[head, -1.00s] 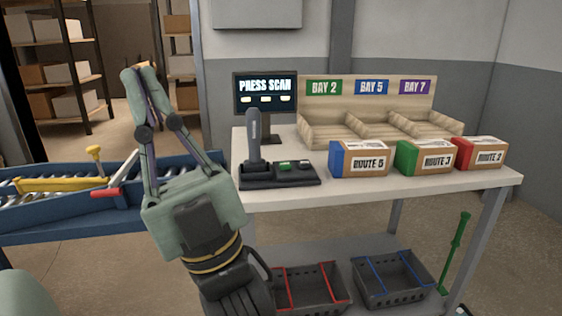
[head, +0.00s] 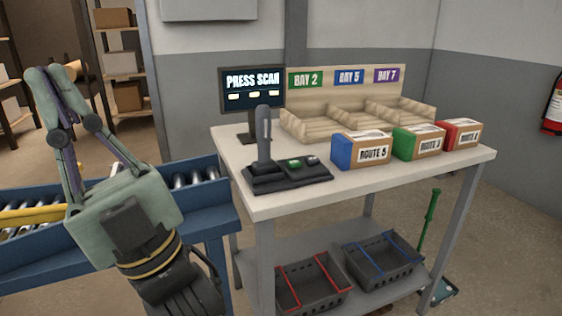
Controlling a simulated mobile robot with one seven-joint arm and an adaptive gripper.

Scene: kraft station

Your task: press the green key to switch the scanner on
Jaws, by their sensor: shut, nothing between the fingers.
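The green key (head: 295,162) is a small raised button on the black scanner base (head: 262,184), at the left front of the white table. A dark key (head: 312,160) sits just right of it. The grey handheld scanner (head: 264,135) stands upright in the base, left of the keys. A monitor (head: 252,89) behind it reads "PRESS SCAN". My gripper (head: 52,75) is shut and empty, raised at the left over the conveyor side, well left of the scanner base and touching nothing.
Three boxes with blue (head: 361,150), green (head: 418,142) and red (head: 462,134) ends stand right of the base. A wooden bay rack (head: 345,92) is behind them. A blue conveyor (head: 207,205) adjoins the table's left. Two baskets (head: 312,285) (head: 381,262) are on the lower shelf.

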